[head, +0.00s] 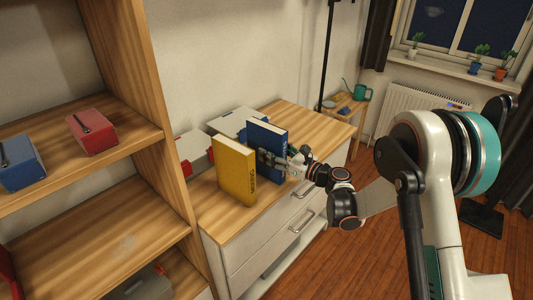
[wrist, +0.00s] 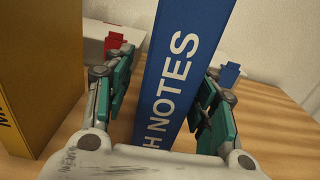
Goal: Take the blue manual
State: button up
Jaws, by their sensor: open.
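The blue manual (head: 267,143) stands upright on the wooden top of a white drawer cabinet in the head view. In the wrist view its spine (wrist: 178,75), with white letters ending in "H NOTES", rises between my gripper's two fingers. My gripper (wrist: 165,100) is open, with one teal-padded finger on each side of the spine. A gap shows on both sides, so the pads appear apart from the manual. In the head view my gripper (head: 272,160) is at the manual's near edge and hides part of it.
A yellow book (head: 235,171) stands upright just left of the blue manual; it also fills the left of the wrist view (wrist: 40,75). Pale cases with red and blue parts (head: 229,124) lie behind. A wooden shelf (head: 150,120) stands at left. The cabinet top (head: 310,123) is clear at right.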

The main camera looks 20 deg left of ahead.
grip_shut()
jog(key=shift+r, duration=0.15)
